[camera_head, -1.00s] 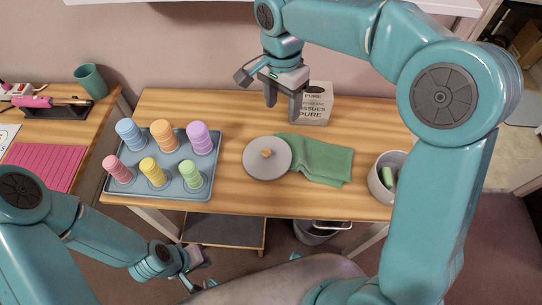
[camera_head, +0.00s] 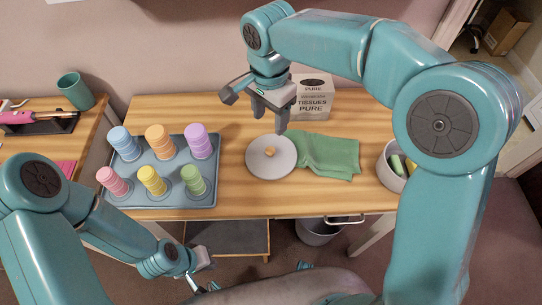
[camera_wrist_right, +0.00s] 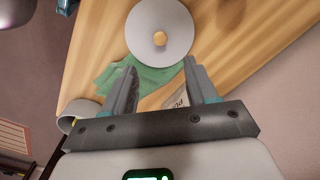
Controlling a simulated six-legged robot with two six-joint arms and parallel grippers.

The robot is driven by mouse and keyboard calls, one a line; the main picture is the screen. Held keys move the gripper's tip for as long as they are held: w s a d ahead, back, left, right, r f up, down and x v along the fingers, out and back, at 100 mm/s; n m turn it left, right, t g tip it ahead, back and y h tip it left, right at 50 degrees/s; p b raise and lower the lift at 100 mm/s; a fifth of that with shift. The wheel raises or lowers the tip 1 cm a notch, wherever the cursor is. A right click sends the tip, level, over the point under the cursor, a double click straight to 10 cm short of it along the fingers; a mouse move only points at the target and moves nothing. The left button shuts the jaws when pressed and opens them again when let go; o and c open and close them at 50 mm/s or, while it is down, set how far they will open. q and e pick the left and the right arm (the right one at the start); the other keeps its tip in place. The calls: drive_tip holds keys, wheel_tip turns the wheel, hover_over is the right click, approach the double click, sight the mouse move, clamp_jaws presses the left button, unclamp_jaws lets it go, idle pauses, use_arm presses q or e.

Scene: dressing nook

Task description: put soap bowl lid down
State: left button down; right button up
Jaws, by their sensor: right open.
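The soap bowl lid (camera_head: 257,166) is a grey disc with a small tan knob. It lies on the wooden table, its right edge against the green cloth (camera_head: 332,158); it also shows in the right wrist view (camera_wrist_right: 146,45). My right gripper (camera_head: 271,120) is open and empty, above and a little behind the lid, in front of the tissue box. In the right wrist view its two fingers (camera_wrist_right: 160,85) point toward the lid with nothing between them. A grey bowl (camera_head: 385,171) with green pieces inside stands at the table's right. My left gripper (camera_head: 205,275) is low in front of the table; its jaws are unclear.
A blue-grey tray (camera_head: 170,198) with several coloured ribbed cups stands at the left of the table. The tissue box (camera_head: 314,100) is at the back. A teal cup (camera_head: 75,92) stands on the side table. Bare wood lies left of the lid.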

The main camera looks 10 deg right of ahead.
hover_over(270, 149)
wheel_tip(270, 149, down, 6)
drive_tip(key=shift+s+r+b, duration=0.1)
drive_tip(key=shift+r+b, duration=0.1)
drive_tip(key=shift+b, duration=0.1)
wheel_tip(270, 149, down, 6)
drive_tip(key=shift+d+f, duration=0.1)
drive_tip(key=shift+f, duration=0.05)
clamp_jaws()
